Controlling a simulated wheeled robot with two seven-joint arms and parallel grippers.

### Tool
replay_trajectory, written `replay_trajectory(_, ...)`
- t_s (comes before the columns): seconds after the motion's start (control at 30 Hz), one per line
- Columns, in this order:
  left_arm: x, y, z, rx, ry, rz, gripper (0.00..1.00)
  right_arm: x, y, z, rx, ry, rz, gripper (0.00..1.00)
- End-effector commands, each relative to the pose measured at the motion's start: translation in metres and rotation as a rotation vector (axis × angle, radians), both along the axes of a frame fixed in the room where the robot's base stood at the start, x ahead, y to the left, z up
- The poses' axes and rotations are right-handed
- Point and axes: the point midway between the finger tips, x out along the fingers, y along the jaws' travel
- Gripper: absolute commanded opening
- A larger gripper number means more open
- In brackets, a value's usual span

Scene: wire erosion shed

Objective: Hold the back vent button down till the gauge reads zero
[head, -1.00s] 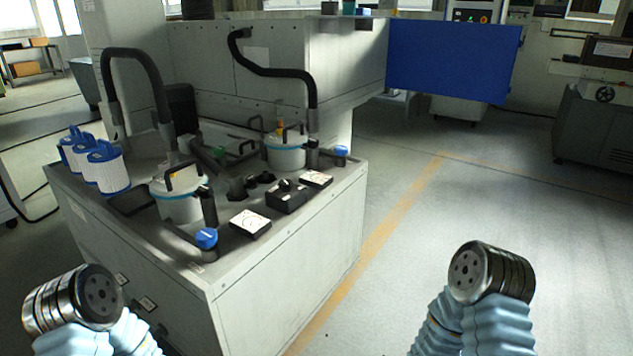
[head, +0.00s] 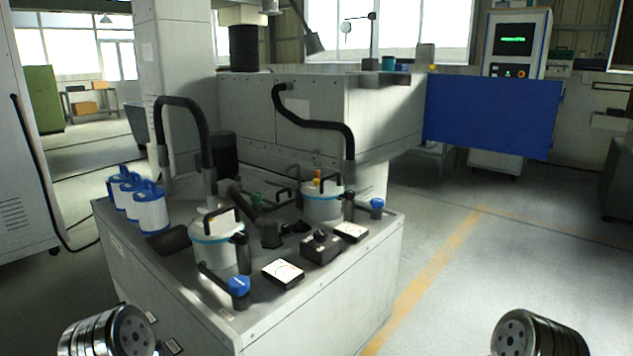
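Two pale round filter housings with teal bands stand on a grey cabinet (head: 330,290): a front one (head: 215,256) and a back one (head: 322,208). A small orange-yellow part (head: 317,178) shows at the back housing's top; I cannot tell whether it is the vent button. Two flat black boxes with white faces lie on the cabinet top, a front one (head: 283,272) and a back one (head: 351,232); they may be gauges, but no reading is legible. Only metal joints of my arms show at the bottom left and right, away from the housings. No gripper fingers show.
Blue-capped valves stand at the front (head: 239,287) and back right (head: 377,204). A black switch box (head: 320,248) sits between the white faces. White-and-blue filter cartridges (head: 150,210) stand at left. Floor right of the cabinet is clear.

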Motion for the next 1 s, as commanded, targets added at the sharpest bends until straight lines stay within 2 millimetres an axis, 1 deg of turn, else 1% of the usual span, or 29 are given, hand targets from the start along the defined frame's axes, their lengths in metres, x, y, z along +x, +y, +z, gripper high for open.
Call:
replay_trajectory(0.03,0.0,0.0,0.0,0.0,0.0,0.0,0.69,0.0,0.0,0.0,0.0,0.0,0.0,0.0)
replay_trajectory(0.4,0.0,0.0,0.0,0.0,0.0,0.0,0.12,0.0,0.0,0.0,0.0,0.0,0.0,0.0)
replay_trajectory(0.47,0.0,0.0,0.0,0.0,0.0,0.0,0.03,0.0,0.0,0.0,0.0,0.0,0.0,0.0)
replay_trajectory(0.5,0.0,0.0,0.0,0.0,0.0,0.0,0.0,0.0,0.0,0.0,0.0,0.0,0.0,0.0)
replay_trajectory(1.0,0.0,0.0,0.0,0.0,0.0,0.0,0.0,0.0,0.0,0.0,0.0,0.0,0.0,0.0)
